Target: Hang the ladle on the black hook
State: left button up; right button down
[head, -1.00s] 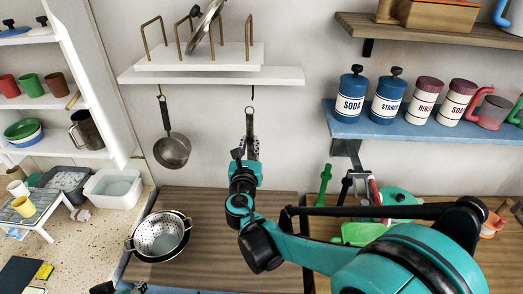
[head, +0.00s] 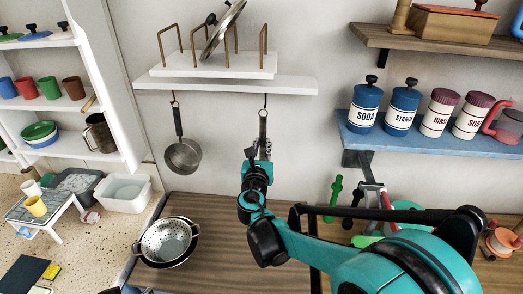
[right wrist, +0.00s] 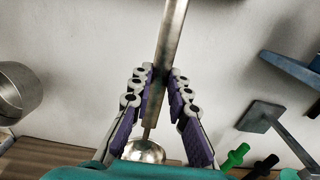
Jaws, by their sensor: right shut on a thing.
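The ladle's upright handle (head: 263,126) is in my right gripper (head: 257,160), below the white shelf. The right wrist view shows the metal handle (right wrist: 168,45) between the purple pads of the gripper (right wrist: 163,92), which is shut on it. The ladle's rounded bowl (right wrist: 145,151) hangs below the fingers. The black hook (head: 265,100) hangs from the shelf just above the handle's top end. I cannot tell whether the handle's end is on the hook or just touching it. My left gripper is not clearly in view.
A pan (head: 183,155) hangs to the left under the white shelf (head: 228,84). A colander (head: 167,240) stands on the wooden top below. A blue shelf (head: 400,141) with canisters is at right. The wall between pan and ladle is clear.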

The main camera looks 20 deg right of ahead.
jog(key=shift+b+x, duration=0.4)
jog(key=shift+x, duration=2.05)
jog(key=shift+w+d+f+b, duration=0.3)
jog(key=shift+w+f+b, duration=0.3)
jog(key=shift+f+b, duration=0.15)
jog(key=c, duration=0.8)
grip_release()
jog(key=shift+o, duration=0.2)
jog(key=shift+s, duration=0.1)
jog(key=shift+p+v, duration=0.4)
jog(key=shift+v, duration=3)
